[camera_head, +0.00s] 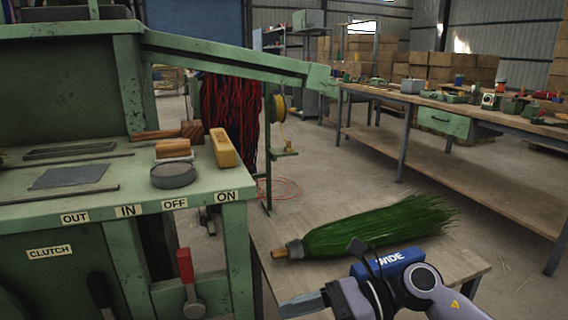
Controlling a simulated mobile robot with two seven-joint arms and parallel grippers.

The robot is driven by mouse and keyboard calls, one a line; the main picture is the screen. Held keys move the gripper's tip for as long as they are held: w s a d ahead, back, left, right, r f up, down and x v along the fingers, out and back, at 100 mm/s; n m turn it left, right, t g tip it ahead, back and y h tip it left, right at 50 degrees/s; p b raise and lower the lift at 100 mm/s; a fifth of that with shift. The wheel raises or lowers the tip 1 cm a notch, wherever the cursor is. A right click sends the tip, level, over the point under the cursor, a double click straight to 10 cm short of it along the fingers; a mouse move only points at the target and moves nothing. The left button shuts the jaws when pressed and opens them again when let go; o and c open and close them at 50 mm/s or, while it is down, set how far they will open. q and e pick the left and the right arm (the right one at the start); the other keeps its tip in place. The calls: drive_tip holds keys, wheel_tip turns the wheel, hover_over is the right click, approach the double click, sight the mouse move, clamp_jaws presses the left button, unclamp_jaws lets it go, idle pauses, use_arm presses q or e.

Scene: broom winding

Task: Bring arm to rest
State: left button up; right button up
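My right arm comes in from the bottom right. Its gripper (303,303) points left over the near part of a small wooden table (455,262). Only the side of the fingers shows, close together near the bottom edge, and I cannot tell whether they are parted. A green-bristled broom head (375,226) lies on its side on this table, just beyond the gripper and apart from its fingertips. Its short wooden stub and grey collar (288,250) face left. My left gripper is not in view.
A green machine (60,190) with OUT, IN, OFF and ON labels stands at the left. A red-handled lever (187,267) is on its front. Red fibres (230,115) hang behind it. A long workbench (470,125) with tools stands at the back right.

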drive_tip(key=s+d+f+n+t+h, duration=0.6)
drive_tip(key=f+n, duration=0.3)
drive_tip(key=n, duration=0.3)
drive_tip(key=s+d+f+n+t+h, duration=0.45)
drive_tip(key=d+f+n+t, duration=0.3)
drive_tip(key=n, duration=0.35)
use_arm(q)
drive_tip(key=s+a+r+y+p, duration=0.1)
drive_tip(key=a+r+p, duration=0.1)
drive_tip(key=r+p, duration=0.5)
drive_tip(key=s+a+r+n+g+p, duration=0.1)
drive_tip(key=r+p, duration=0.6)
drive_tip(key=p, duration=1)
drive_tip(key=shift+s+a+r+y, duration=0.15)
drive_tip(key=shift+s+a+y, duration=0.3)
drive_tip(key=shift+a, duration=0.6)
use_arm(e)
drive_tip(key=s+d+r+h, duration=0.1)
drive_tip(key=d+r, duration=0.1)
drive_tip(key=r, duration=0.4)
drive_tip(key=s+d+r+m+g+h, duration=0.1)
drive_tip(key=s+d+r, duration=0.1)
drive_tip(key=r, duration=0.5)
drive_tip(key=shift+s+d, duration=0.15)
drive_tip(key=shift+d, duration=0.15)
